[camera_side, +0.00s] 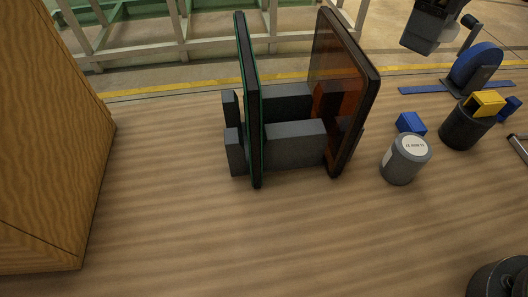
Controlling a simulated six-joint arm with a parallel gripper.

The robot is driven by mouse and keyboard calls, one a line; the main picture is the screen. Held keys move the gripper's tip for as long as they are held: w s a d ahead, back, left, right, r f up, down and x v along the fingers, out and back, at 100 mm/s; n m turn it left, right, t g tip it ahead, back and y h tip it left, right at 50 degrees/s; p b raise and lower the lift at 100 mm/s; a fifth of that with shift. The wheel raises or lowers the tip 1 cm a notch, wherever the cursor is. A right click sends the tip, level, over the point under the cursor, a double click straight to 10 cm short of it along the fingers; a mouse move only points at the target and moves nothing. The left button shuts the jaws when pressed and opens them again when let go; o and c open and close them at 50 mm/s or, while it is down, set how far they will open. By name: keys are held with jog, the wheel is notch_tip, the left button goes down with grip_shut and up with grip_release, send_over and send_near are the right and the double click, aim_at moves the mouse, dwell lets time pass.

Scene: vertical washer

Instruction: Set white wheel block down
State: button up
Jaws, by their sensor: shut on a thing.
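I see no white wheel block in the side view. A dark upright panel with a green edge (248,100) and an amber see-through panel in a dark frame (338,80) stand on the wooden table. Two dark grey blocks (296,144) lie between and beside them, one in front of the other.
A wooden box (50,150) stands at left. At right are a grey labelled canister (404,160), a small blue block (411,123), a dark cup with yellow and blue items (463,130), and a blue disc on a stand (474,68). The table's front middle is clear.

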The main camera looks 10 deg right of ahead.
jog(key=w+a+r+n, duration=0.1)
jog(key=a+r+n, duration=0.1)
jog(key=a, duration=0.3)
jog(key=m, duration=0.9)
send_over(248, 234)
notch_tip(248, 234, down, 14)
notch_tip(248, 234, down, 10)
jog(key=shift+f, duration=0.15)
jog(key=o, duration=1)
jog(key=shift+c, duration=0.2)
